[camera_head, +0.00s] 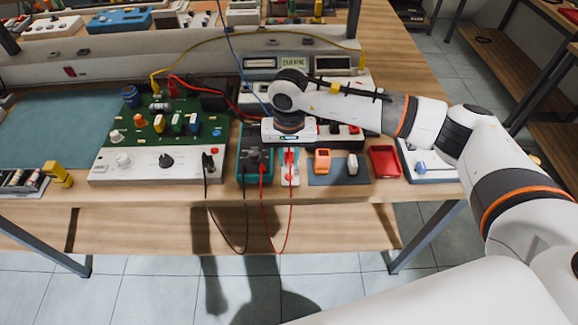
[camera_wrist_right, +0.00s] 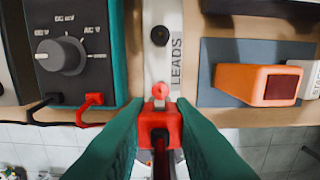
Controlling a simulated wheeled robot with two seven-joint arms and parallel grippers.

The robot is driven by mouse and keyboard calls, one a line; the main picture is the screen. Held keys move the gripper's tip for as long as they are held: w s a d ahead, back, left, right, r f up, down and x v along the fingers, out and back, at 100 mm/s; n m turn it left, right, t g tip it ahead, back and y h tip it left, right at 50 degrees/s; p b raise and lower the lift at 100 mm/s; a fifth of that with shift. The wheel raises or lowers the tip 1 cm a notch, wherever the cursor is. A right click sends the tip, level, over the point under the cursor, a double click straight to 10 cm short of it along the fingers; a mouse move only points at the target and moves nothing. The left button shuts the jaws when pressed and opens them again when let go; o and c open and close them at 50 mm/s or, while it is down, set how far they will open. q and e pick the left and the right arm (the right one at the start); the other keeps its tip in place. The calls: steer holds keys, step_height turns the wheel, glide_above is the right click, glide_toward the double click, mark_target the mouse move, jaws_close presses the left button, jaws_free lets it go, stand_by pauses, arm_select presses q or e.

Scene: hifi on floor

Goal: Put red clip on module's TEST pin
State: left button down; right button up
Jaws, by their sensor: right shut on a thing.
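My right gripper (camera_head: 289,145) is over the front of the bench, pointing down; it also shows in the right wrist view (camera_wrist_right: 160,115). Its green fingers are shut on the red clip (camera_wrist_right: 160,128), at the white LEADS strip (camera_wrist_right: 158,70). A small red round tip shows just beyond the clip. The red clip also shows in the head view (camera_head: 289,158), with a red lead hanging from it. A green circuit board (camera_head: 150,128) on a white base stands to the left; I cannot make out a TEST label on it. My left gripper is not in view.
The teal multimeter (camera_head: 254,168) stands just left of the strip, with leads looping below the bench edge. An orange block (camera_head: 322,160) and a pale block (camera_head: 352,162) lie on a dark mat to the right. A red tray (camera_head: 383,162) is beyond them.

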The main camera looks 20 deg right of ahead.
mark_target(289, 154)
step_height(289, 154, up, 5)
steer(key=shift+f+b, duration=0.2)
steer(key=shift+b, duration=0.2)
steer(key=shift+r, duration=0.75)
step_height(289, 154, up, 7)
steer(key=p, duration=0.2)
steer(key=shift+f+p, duration=0.2)
steer(key=shift+p, duration=0.1)
